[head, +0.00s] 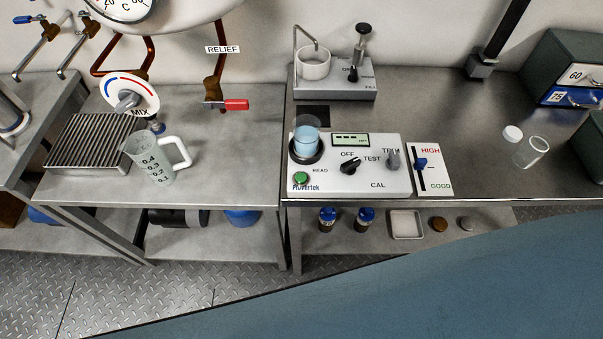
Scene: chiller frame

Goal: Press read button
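The green READ button (301,178) sits at the front left corner of a white meter box (380,181) on the metal bench. A cup of pale blue liquid (306,140) stands in the dark round well behind the button. The meter has a small lit display (351,140), too small to read for certain, a black knob (349,166) between OFF, TEST and CAL labels, and a grey TRIM knob (393,160). Neither of my grippers shows in the head view.
A HIGH/GOOD slider card (433,183) lies right of the meter. A clear jar (532,152) and white cap (513,133) are farther right. A measuring jug (153,161) stands on the left bench. A large blue surface (430,290) fills the lower right.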

